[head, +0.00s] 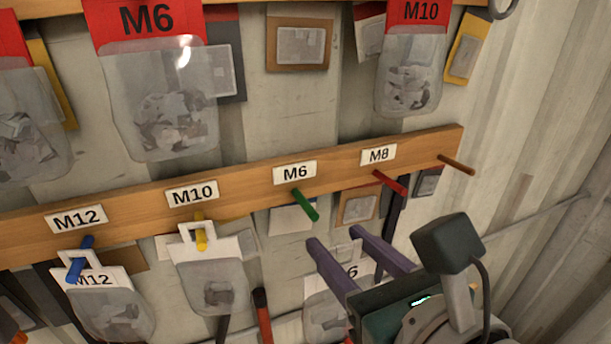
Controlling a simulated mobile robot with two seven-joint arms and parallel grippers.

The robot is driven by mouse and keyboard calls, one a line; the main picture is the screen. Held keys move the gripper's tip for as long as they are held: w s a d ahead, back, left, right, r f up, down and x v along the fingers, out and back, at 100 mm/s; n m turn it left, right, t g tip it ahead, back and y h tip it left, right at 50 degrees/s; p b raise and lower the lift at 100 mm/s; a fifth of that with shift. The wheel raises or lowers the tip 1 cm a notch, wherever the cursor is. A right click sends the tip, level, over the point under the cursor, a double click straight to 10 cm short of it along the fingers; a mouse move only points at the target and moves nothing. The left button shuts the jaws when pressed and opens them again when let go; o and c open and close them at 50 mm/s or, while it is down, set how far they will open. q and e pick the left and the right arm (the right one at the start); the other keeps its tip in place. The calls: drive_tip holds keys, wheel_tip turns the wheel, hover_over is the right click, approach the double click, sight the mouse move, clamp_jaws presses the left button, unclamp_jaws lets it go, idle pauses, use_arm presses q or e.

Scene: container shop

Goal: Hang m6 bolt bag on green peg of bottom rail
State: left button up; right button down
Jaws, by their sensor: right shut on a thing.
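The bottom rail (240,184) is a wooden bar with labelled pegs. Its green peg (305,205) sticks out under the M6 label and is bare. My right gripper (335,238), with purple fingers, is below and right of the green peg. It is shut on a clear bag with a white header, the m6 bolt bag (322,312). Only a "6" shows on the header; a finger and the gripper body hide the rest. The bag is apart from the peg, and its hanging hole cannot be made out. My left gripper is not in view.
An M12 bag (112,312) hangs on the blue peg and another bag (215,285) on the yellow M10 peg. The red M8 peg (390,182) and a brown peg (456,164) are bare. Large red-headed bags, including M6 (160,100) and M10 (408,75), hang above.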

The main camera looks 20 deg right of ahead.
sight(296, 189)
drive_tip(key=shift+w+a, duration=0.15)
drive_tip(key=shift+w, duration=0.9)
drive_tip(key=shift+r+b+x, duration=0.2)
drive_tip(key=shift+b+x, duration=0.1)
drive_tip(key=shift+x, duration=0.9)
drive_tip(key=shift+r+b+x, duration=0.2)
drive_tip(key=shift+b+x, duration=0.1)
drive_tip(key=shift+x, duration=0.85)
drive_tip(key=shift+r+b+x, duration=0.25)
drive_tip(key=shift+b+x, duration=0.05)
drive_tip(key=shift+x, duration=0.9)
drive_tip(key=shift+w+f, duration=0.25)
drive_tip(key=shift+w, duration=0.45)
